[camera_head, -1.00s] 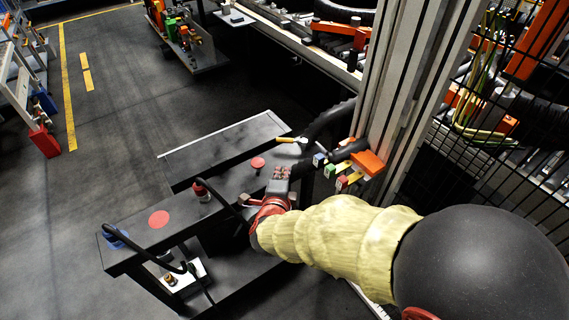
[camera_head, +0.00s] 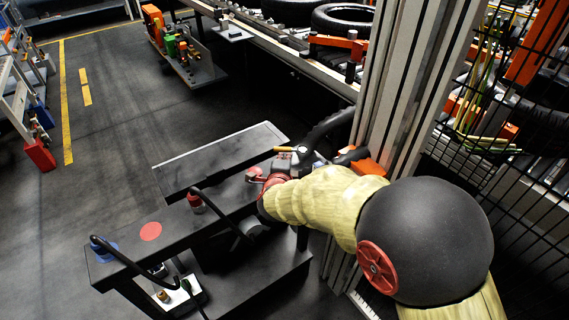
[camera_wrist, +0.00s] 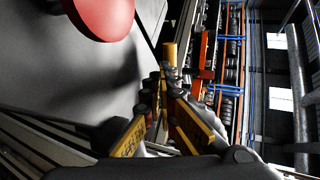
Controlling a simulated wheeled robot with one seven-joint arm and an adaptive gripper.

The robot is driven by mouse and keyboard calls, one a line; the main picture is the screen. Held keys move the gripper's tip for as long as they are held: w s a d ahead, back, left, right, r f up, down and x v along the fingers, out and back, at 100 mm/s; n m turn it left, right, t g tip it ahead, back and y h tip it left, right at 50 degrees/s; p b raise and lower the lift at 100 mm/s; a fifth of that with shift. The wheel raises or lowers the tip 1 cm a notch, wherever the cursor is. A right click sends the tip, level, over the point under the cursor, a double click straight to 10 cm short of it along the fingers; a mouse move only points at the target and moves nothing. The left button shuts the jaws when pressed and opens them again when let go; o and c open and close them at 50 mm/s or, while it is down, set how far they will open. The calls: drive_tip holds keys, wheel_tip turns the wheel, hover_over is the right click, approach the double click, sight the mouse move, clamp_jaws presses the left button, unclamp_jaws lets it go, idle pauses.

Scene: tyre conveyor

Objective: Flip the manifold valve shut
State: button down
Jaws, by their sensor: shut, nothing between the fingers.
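A short yellow handle (camera_head: 286,149) shows at the post end of the dark bench, and I take it to be the valve's handle. In the wrist view a yellow piece (camera_wrist: 170,54) stands just beyond my fingertips; whether they touch cannot be told. My gripper (camera_wrist: 164,84) is shut and empty, its yellow-marked fingers together. In the head view my gripper (camera_head: 298,155) is close beside the yellow handle, at the bench's far end. The valve body is hidden behind my gripper and arm.
The dark bench (camera_head: 180,228) carries red discs (camera_head: 151,231), a red-based post (camera_head: 196,203) and black hoses. An aluminium post (camera_head: 398,90) and black mesh fence (camera_head: 500,170) stand close on the right. A tyre conveyor lies behind.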

sight(281, 151)
drive_tip(key=shift+w+a+m+h+p, duration=0.25)
drive_tip(key=shift+w+m+h+p, duration=0.15)
drive_tip(key=shift+m+h+p, duration=0.55)
drive_tip(key=shift+w+n, duration=0.15)
drive_tip(key=shift+n, duration=0.1)
drive_tip(key=shift+w+a+p, duration=0.15)
drive_tip(key=shift+w+p, duration=0.15)
drive_tip(key=shift+w, duration=0.05)
drive_tip(key=shift+w+a, duration=0.2)
drive_tip(key=shift+w, duration=0.8)
drive_tip(key=shift+w+d, duration=0.2)
drive_tip(key=shift+w, duration=0.95)
drive_tip(key=shift+r, duration=0.1)
drive_tip(key=v, duration=1.2)
drive_tip(key=shift+w+r, duration=0.1)
drive_tip(key=shift+r, duration=0.1)
